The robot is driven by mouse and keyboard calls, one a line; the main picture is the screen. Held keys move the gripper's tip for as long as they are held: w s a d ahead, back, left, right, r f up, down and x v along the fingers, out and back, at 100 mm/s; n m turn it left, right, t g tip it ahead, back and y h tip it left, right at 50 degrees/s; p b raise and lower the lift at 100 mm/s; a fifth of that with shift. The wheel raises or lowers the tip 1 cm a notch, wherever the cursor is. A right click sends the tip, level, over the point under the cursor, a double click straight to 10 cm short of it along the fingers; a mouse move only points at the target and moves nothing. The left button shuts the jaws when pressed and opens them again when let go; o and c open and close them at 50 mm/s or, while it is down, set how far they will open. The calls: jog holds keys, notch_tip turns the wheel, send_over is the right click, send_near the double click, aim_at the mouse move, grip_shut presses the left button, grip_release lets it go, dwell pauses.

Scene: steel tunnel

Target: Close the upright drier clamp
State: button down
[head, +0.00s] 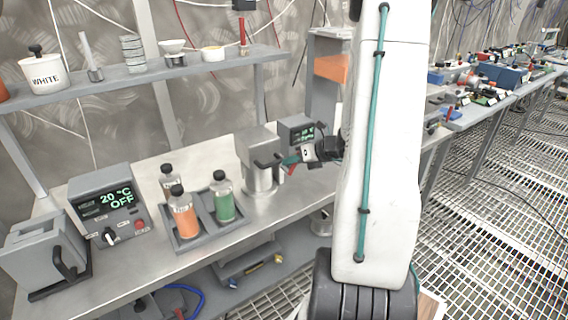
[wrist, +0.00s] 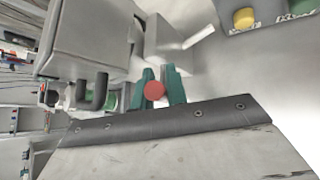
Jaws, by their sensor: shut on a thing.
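The upright drier (head: 258,146) looks to be the grey box on a shiny metal cylinder at the right part of the bench, with a black handle on its side. In the wrist view a grey box (wrist: 92,40) with a black handle (wrist: 93,92) fills the upper left. My gripper (wrist: 159,88) has teal fingers closed on a red round-ended piece (wrist: 154,91), which seems to be the clamp's lever. In the head view my gripper (head: 294,161) is beside the drier's right side. My arm hides part of this area, and the clamp's latch cannot be made out.
A small display unit (head: 297,130) stands close behind my gripper. A grey tray (head: 190,242) with orange and green bottles is left of the drier. A control box (head: 103,205) reads 20 °C OFF. A shelf (head: 150,78) runs above the bench.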

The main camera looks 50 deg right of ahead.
jog(key=shift+s+a+f, duration=0.1)
jog(key=shift+a+f, duration=0.1)
jog(key=shift+f, duration=0.05)
jog(key=c, duration=1.4)
grip_release()
jog(key=shift+d+r, duration=0.1)
jog(key=v, duration=0.7)
jog(key=shift+s+r, duration=0.2)
jog(key=shift+s, duration=0.05)
jog(key=shift+d, duration=0.1)
jog(key=shift+c, duration=0.4)
